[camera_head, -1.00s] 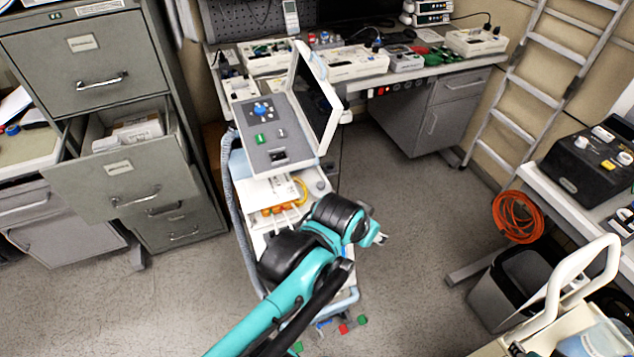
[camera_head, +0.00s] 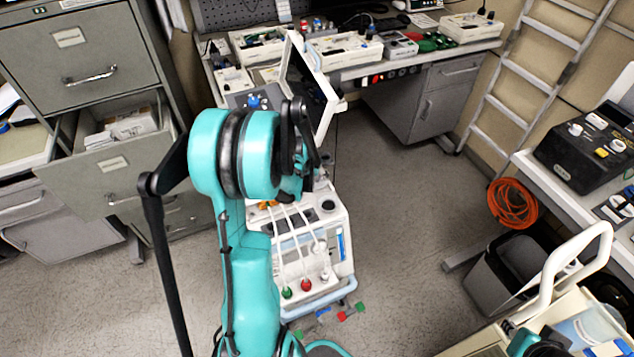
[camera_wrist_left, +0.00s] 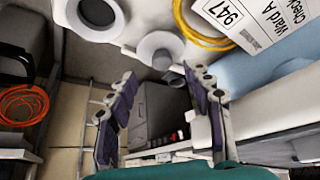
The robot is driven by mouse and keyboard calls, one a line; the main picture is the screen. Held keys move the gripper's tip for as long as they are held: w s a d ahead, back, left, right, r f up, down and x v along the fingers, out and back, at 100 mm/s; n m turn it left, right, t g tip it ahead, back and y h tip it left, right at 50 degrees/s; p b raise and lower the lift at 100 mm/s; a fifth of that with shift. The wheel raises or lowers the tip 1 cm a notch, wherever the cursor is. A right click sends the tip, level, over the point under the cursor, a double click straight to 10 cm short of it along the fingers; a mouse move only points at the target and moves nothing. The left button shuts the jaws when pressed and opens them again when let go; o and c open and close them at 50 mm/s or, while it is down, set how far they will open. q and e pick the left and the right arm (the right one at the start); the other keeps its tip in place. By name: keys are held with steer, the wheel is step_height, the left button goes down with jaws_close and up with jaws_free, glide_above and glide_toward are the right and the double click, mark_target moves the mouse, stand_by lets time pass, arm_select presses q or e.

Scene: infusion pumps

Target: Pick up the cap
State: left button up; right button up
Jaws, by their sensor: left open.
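I cannot tell for certain which part is the cap. A blue knob-like piece (camera_head: 257,102) sits on the cart's upper panel, partly hidden by my arm. A green round piece (camera_head: 287,293) and a red one (camera_head: 305,286) are on the cart's lower front. My left gripper (camera_head: 303,148) is beside the cart's screen and above its white body, largely hidden by its own wrist. In the wrist view my left gripper (camera_wrist_left: 158,77) is open and empty. A white round piece with a grey centre (camera_wrist_left: 160,50) lies just past its fingertips; contact is unclear.
The cart's tilted screen (camera_head: 310,80) stands close to my left gripper. An open drawer (camera_head: 115,160) juts out at left. A workbench (camera_head: 375,70) with devices is behind. Orange cable (camera_head: 512,203) hangs at right.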

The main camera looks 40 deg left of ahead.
mark_target(317, 180)
arm_select(q)
steer(key=b+x, duration=0.2)
steer(key=x, duration=0.3)
steer(key=shift+w+a+f, duration=0.2)
steer(key=shift+a, duration=0.05)
steer(key=shift+r, duration=0.15)
steer(key=shift+c, duration=0.9)
jaws_close()
